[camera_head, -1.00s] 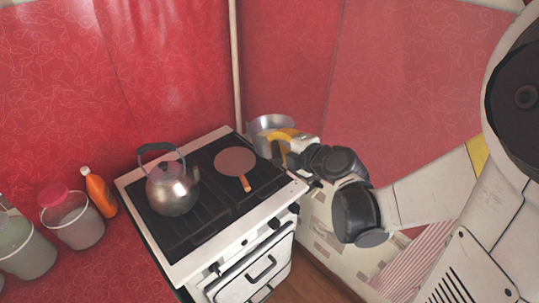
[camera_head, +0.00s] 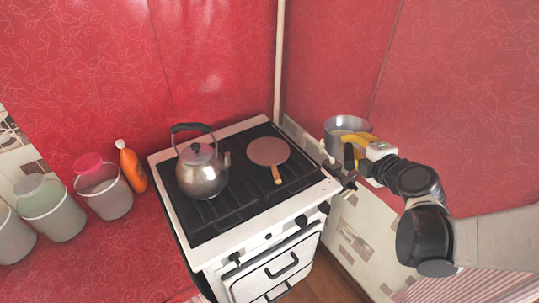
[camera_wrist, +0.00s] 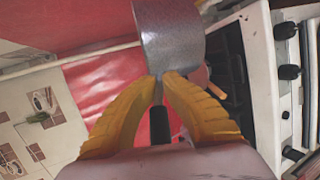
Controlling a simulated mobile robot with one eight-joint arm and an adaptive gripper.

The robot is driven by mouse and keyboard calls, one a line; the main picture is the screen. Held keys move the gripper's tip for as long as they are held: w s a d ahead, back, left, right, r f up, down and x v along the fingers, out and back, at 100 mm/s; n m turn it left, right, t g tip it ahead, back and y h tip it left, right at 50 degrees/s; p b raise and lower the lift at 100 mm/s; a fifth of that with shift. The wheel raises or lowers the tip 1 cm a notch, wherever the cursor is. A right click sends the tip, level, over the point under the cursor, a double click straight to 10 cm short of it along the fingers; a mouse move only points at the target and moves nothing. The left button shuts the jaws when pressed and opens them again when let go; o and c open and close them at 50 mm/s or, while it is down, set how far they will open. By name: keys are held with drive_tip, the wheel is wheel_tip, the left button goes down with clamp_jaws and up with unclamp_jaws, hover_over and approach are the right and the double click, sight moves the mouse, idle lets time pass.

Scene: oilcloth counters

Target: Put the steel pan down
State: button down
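The steel pan (camera_head: 343,127) is a grey metal pot held up to the right of the stove in the head view. In the wrist view its grey wall (camera_wrist: 172,38) shows just beyond the fingertips. My gripper (camera_head: 358,147) has yellow fingers, which close from both sides near the pan's black handle (camera_wrist: 159,124). The fingertips (camera_wrist: 160,82) nearly meet against the pan's side, with the handle between the fingers. The inside of the pan is mostly out of sight.
The white stove (camera_head: 228,252) has a dark grate top. A steel kettle (camera_head: 202,176) stands on its left, and a flat round pan (camera_head: 268,151) with a wooden handle on its right. An orange bottle (camera_head: 132,170) and several containers (camera_head: 104,190) stand on the red counter at left.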

wheel_tip(320, 180, down, 9)
drive_tip(key=b, duration=0.9)
drive_tip(key=w+a+r+t+y+p, duration=0.1)
drive_tip(key=w+a+r+p, duration=0.25)
drive_tip(key=w+a, duration=0.8)
drive_tip(key=shift+n, duration=0.4)
drive_tip(key=shift+w+a+f+b, duration=0.65)
drive_tip(key=shift+a+f+b, duration=0.55)
drive_tip(key=shift+a+f, duration=0.65)
drive_tip(key=shift+w+a+f+b, duration=0.65)
drive_tip(key=shift+a+f+b, duration=0.6)
drive_tip(key=shift+a+f, duration=0.6)
drive_tip(key=shift+w+a+f+b, duration=0.65)
drive_tip(key=shift+a+f+b, duration=0.55)
drive_tip(key=shift+a+f, duration=0.65)
drive_tip(key=shift+a+r, duration=0.2)
drive_tip(key=shift+f, duration=0.15)
drive_tip(key=c, duration=1.6)
unclamp_jaws()
